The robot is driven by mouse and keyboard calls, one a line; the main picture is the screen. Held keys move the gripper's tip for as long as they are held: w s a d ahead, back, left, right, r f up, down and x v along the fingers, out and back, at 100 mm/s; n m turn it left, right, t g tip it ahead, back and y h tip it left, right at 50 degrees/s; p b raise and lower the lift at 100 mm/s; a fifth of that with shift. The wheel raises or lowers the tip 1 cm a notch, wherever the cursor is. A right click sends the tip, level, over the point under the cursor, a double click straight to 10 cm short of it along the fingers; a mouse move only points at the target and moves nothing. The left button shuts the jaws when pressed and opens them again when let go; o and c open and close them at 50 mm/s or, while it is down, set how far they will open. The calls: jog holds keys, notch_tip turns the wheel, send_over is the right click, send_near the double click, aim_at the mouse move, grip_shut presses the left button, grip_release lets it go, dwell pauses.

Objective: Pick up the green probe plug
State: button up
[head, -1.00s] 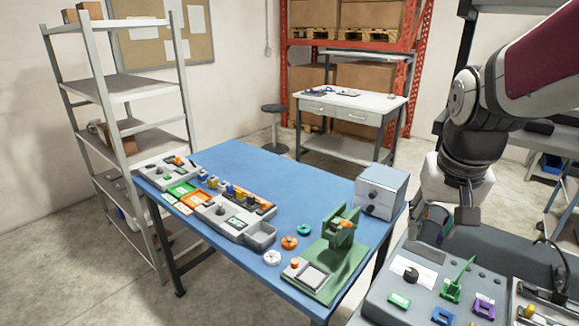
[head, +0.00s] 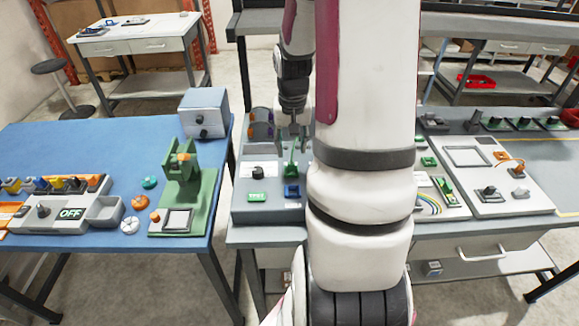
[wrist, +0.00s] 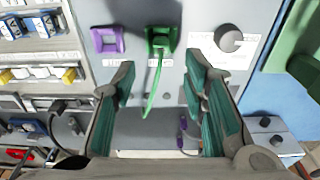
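The green probe plug (wrist: 160,40) is a green block with a thin green stick or lead running from it, on a grey panel (wrist: 200,22) in the wrist view. In the head view the green plug (head: 291,167) stands on the grey panel unit beside my arm. My gripper (wrist: 161,72) is open and empty; its dark green finger pads lie on either side of the thin green part, apart from it. In the head view my gripper (head: 292,128) is just above and behind the plug, partly hidden.
A purple block (wrist: 107,40) sits left of the plug and a black knob (wrist: 229,38) right of it. A blue block (head: 292,190) stands near the plug. A blue table (head: 100,140) with a grey box (head: 203,112) is at left. My arm hides part of the bench.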

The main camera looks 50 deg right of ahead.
aim_at(291, 163)
jog(key=shift+w+f, duration=0.15)
jog(key=shift+f, duration=3.2)
jog(key=c, duration=0.9)
